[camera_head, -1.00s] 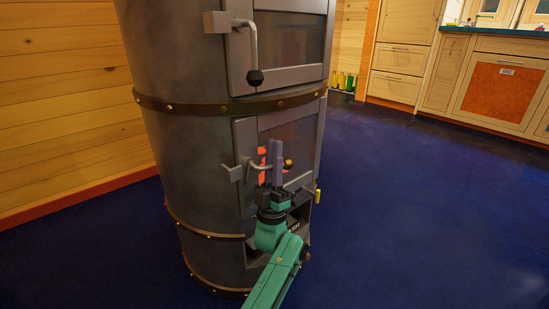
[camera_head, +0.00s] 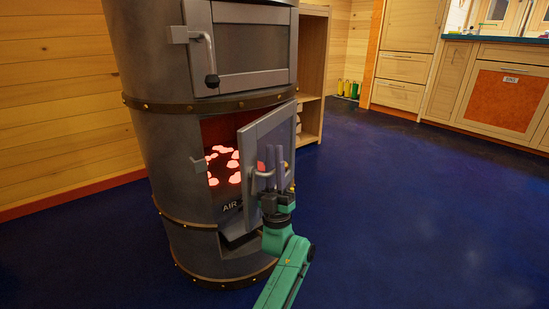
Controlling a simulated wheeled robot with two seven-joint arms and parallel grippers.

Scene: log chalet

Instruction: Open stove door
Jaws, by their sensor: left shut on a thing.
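The stove (camera_head: 165,150) is a tall grey metal cylinder with riveted bands, at the left centre. Its lower stove door (camera_head: 249,142) stands part open, swung out to the right on its right side. Glowing red embers (camera_head: 221,163) show in the firebox behind it. My left gripper (camera_head: 278,163) is in front of this door, shut on the door handle (camera_head: 257,178); its fingers hide part of the handle. The upper door (camera_head: 252,48) is closed, with its own handle (camera_head: 208,58) hanging down. My right gripper is not in view.
An open drawer-like part (camera_head: 240,236) sits below the firebox. A wooden shelf unit (camera_head: 312,75) stands behind the stove. Kitchen cabinets (camera_head: 455,85) line the back right. The blue floor (camera_head: 420,210) to the right is clear.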

